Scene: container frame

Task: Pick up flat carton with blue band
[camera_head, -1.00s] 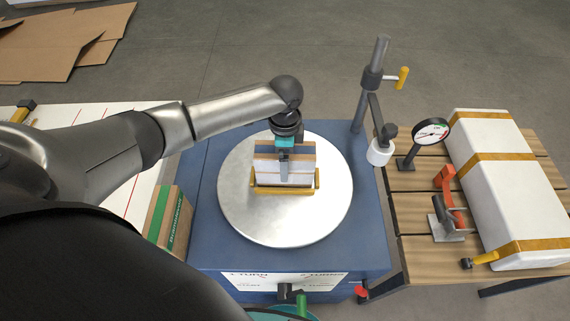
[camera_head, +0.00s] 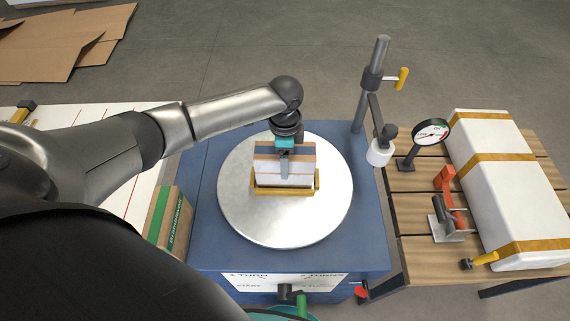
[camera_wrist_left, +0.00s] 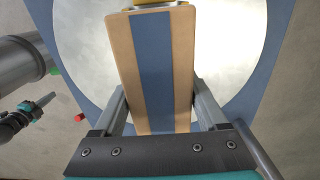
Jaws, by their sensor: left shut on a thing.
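The flat carton is tan with a blue band and stands upright over a yellow holder (camera_head: 270,192) on the round turntable (camera_head: 240,215). It shows in the head view (camera_head: 264,166) and fills the middle of the left wrist view (camera_wrist_left: 154,70). My left gripper (camera_head: 285,160) comes down from above and is shut on the carton, one finger on each side. A narrow dark strip shows between carton and holder; I cannot tell if they touch. My right gripper (camera_wrist_left: 35,108) appears small at the left of the left wrist view; its jaws are unclear.
A post with a yellow handle (camera_head: 402,78) and a white round pad (camera_head: 378,154) stands right of the turntable. A dial gauge (camera_head: 430,132), a red clamp (camera_head: 447,185) and a long white package (camera_head: 500,180) are on the slatted table. A green-banded carton (camera_head: 168,220) is at left.

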